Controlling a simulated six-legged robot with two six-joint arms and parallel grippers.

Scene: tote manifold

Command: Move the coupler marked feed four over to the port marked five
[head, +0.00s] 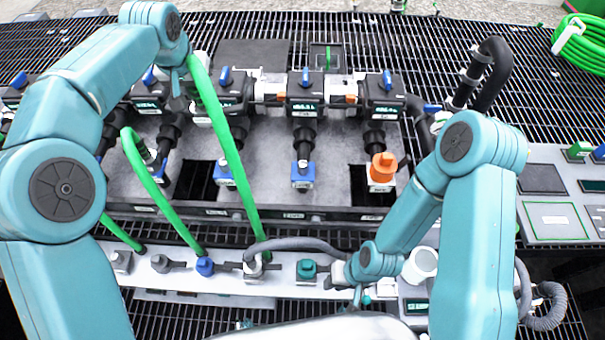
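Several ports line the front rail (185,285), carrying a grey knob (120,262), a blue coupler (205,266), a pale grey coupler (253,268) and a teal knob (306,269). Their labels are too small to read, so I cannot tell which is feed four or port five. The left fingers are small and partly hidden, beside the hose top. My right gripper (345,276) is low at the rail, just right of the teal knob; its fingers are unclear.
Behind stand black valves (305,92) with blue handles. Blue blocks (303,176) and an orange knob (382,167) sit below them. A grey hose (300,243) arches over the rail. Other green hoses (160,195) cross at left.

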